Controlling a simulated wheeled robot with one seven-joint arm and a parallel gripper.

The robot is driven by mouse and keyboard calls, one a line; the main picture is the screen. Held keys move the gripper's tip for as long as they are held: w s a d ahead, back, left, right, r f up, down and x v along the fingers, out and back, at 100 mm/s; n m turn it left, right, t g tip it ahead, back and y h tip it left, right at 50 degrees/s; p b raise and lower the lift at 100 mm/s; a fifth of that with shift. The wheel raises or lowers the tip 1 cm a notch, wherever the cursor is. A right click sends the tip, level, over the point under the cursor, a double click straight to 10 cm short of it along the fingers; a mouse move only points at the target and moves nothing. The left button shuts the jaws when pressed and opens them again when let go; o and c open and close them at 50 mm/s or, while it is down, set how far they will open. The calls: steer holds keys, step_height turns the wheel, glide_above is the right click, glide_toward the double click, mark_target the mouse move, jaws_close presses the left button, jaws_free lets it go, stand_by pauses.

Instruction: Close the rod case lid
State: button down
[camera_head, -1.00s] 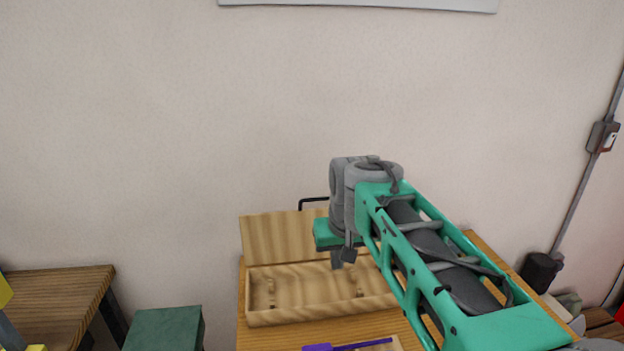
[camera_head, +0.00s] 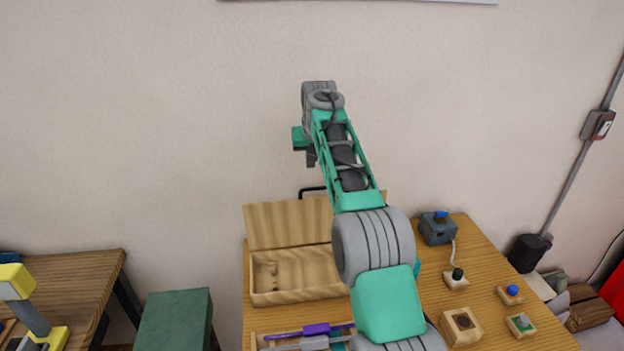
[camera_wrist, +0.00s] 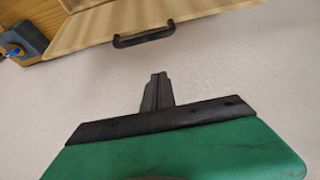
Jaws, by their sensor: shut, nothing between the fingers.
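The wooden rod case (camera_head: 293,298) stands on the table with its lid (camera_head: 285,226) open, raised at the back against the wall side. A black handle (camera_head: 310,190) sits on the lid's top edge; in the wrist view the handle (camera_wrist: 143,38) shows on the lid (camera_wrist: 100,28) near the top. My gripper (camera_head: 311,159) is above and behind the lid, near the wall, apart from it. In the wrist view my gripper's fingers (camera_wrist: 158,80) are together and empty. My arm hides the right part of the case.
Purple and grey rods (camera_head: 310,332) lie on a holder in front of the case. A grey box with a blue button (camera_head: 438,228) and several small button blocks (camera_head: 511,294) are on the right of the table. A green box (camera_head: 175,318) stands left of the table.

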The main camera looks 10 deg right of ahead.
step_height(320, 180, down, 6)
steer(key=s, duration=0.1)
steer(key=shift+s, duration=0.25)
steer(key=shift+b, duration=0.35)
